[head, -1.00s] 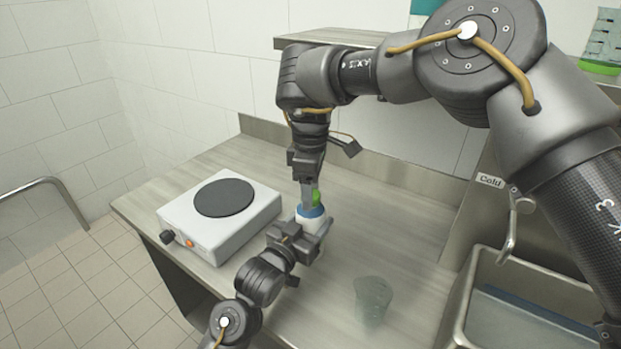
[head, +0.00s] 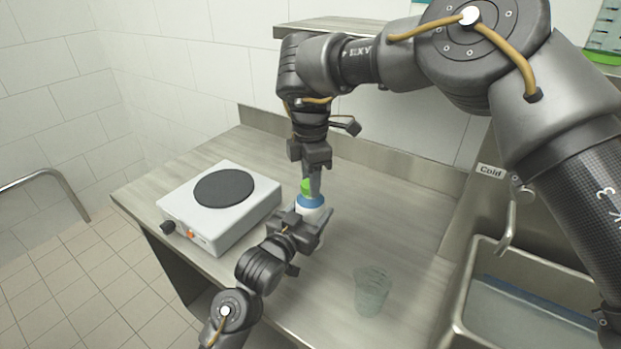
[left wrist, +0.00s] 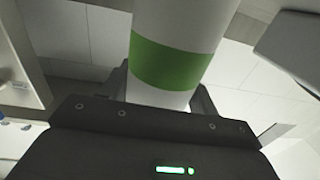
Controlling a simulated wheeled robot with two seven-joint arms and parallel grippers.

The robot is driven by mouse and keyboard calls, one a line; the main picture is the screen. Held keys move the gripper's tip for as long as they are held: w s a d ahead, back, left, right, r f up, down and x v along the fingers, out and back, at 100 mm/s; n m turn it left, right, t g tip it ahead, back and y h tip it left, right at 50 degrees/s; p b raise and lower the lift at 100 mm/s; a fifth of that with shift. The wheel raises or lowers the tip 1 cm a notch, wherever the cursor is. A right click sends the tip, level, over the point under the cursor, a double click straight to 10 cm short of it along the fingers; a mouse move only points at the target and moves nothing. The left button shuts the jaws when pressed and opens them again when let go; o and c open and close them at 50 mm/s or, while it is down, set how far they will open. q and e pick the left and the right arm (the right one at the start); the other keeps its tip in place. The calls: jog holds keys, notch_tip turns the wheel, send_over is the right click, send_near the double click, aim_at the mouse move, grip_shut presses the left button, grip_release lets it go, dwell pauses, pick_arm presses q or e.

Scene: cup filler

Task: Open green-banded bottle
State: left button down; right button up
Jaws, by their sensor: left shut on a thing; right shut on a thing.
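The bottle (head: 309,212) stands upright over the counter, white with a blue part near its top. In the left wrist view, its white body has a green band (left wrist: 172,65). My left gripper (head: 311,229) is shut around the bottle from the front left and hides its lower part. My right gripper (head: 312,191) points down from above and is shut at the bottle's top, on the cap. A small green piece (head: 306,186) shows beside its fingers, just above the blue part. The fingers hide most of the top, so I cannot tell whether the cap is loose.
A white hotplate (head: 219,211) with a dark round plate stands left of the bottle. A clear cup (head: 371,291) stands at the front right. A sink (head: 466,300) lies farther right, beside a "Cold" tap (head: 508,230). The counter behind the cup is clear.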

jog(key=n, duration=2.1)
jog(key=shift+n, duration=0.4)
jog(key=n, duration=0.8)
jog(key=shift+r, duration=0.25)
